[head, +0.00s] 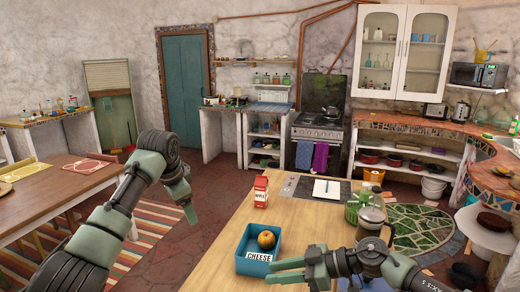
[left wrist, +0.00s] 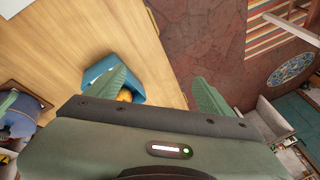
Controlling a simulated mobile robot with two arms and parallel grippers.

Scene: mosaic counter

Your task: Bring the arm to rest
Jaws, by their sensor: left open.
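My left arm (head: 105,225) comes in from the left, raised and bent, with its wrist end over the floor beside the wooden counter. In the left wrist view my left gripper (left wrist: 162,88) has its two green fingers spread wide, with nothing between them. My right gripper (head: 272,274) is low over the counter, just in front of the blue box (head: 243,265). Its fingers point left, with a gap between them and nothing held. I cannot tell whether it touches the counter.
The blue box, labelled CHEESE, holds a round orange fruit (head: 267,239). A red and white carton (head: 261,192), a notepad (head: 326,190), a green pot (head: 352,212) and a glass jug (head: 371,224) stand on the counter. Its left front part is clear. A dining table (head: 50,195) is at left.

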